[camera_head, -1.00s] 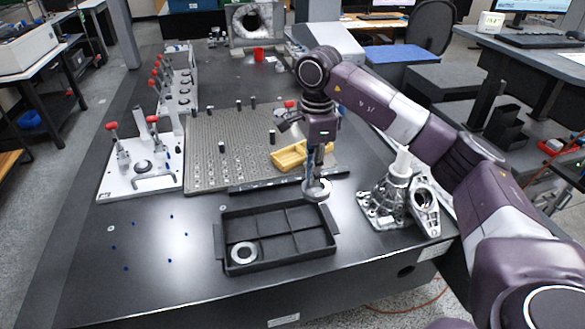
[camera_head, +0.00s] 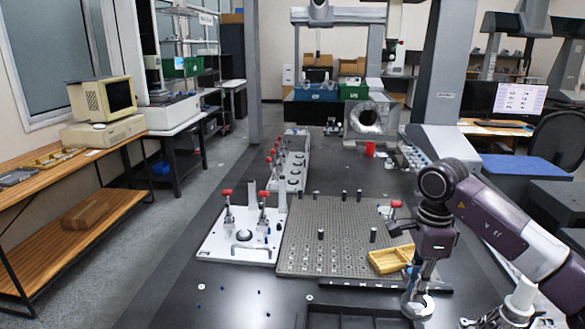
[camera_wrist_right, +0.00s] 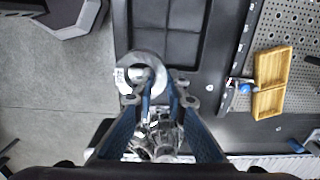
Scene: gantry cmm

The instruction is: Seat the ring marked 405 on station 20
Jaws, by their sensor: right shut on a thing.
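My right gripper (camera_head: 421,280) is shut on a metal ring (camera_head: 417,305) and holds it upper right of the black tray, apparently above the table. In the right wrist view, the ring (camera_wrist_right: 128,64) sits at the fingertips of my right gripper (camera_wrist_right: 163,92) and bears a small white label too small to read. The black divided tray (camera_head: 350,318) is cut off by the bottom edge; part of it shows in the wrist view (camera_wrist_right: 180,47). I cannot tell which fixture is station 20. My left gripper is not in view.
A white plate (camera_head: 215,246) with red-handled clamps stands left of a perforated grey plate (camera_head: 340,235) with black pins. Another row of clamped fixtures (camera_head: 291,178) lies behind. A yellow tray (camera_head: 390,260) sits near my right gripper. A red cup (camera_head: 370,149) stands farther back.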

